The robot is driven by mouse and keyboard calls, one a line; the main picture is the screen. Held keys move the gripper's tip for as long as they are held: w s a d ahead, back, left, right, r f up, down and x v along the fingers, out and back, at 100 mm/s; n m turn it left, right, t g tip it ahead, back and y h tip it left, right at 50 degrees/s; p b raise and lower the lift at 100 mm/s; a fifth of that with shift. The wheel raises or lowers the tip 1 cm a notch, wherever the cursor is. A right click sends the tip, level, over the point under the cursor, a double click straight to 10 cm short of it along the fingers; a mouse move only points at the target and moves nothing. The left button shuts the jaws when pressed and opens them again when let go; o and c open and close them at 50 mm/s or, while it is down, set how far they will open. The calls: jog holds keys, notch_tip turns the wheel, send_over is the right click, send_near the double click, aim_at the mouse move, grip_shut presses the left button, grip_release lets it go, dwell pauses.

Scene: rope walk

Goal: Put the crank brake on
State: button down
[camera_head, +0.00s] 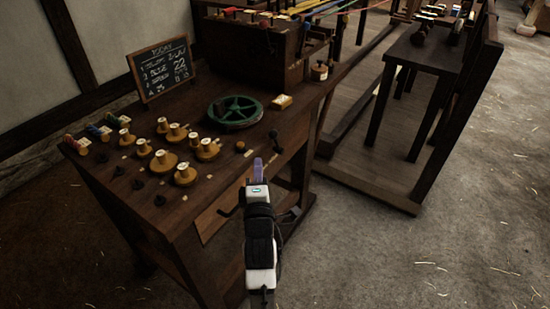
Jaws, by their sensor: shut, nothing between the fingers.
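A green spoked wheel (235,112) lies on the wooden bench top. To its lower right, a short dark lever (275,141) stands near the bench's right edge, and a small brown knob (240,146) sits left of it. I cannot tell which of these is the crank brake, or whether it is on or off. My gripper (257,163), with purple fingers, is shut and empty. It appears just below the dark lever in the picture, at the bench's front right edge. I cannot tell whether it touches anything.
Several yellow-brown weights (166,161) stand on the bench's left part. A chalkboard (161,68) leans at the back left. A dark box (250,50) with coloured strands stands behind the wheel. A wooden frame (370,185) stands to the right.

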jog(key=shift+s+d+f+g+h, duration=0.15)
jog(key=shift+d+f+h, duration=0.1)
jog(key=shift+d+f, duration=0.3)
jog(key=shift+s+d+f+g+h, duration=0.15)
jog(key=shift+d+f+h, duration=0.1)
jog(key=shift+d+f, duration=0.3)
jog(key=shift+w+a, duration=0.1)
jog(key=p, duration=0.2)
send_near(276, 143)
jog(key=w+r, duration=0.1)
jog(key=w+a+r, duration=0.1)
jog(key=w+r, duration=0.1)
jog(key=w+a+r, duration=0.1)
jog(key=w, duration=0.1)
jog(key=shift+a+r, duration=0.25)
jog(key=shift+r, duration=0.1)
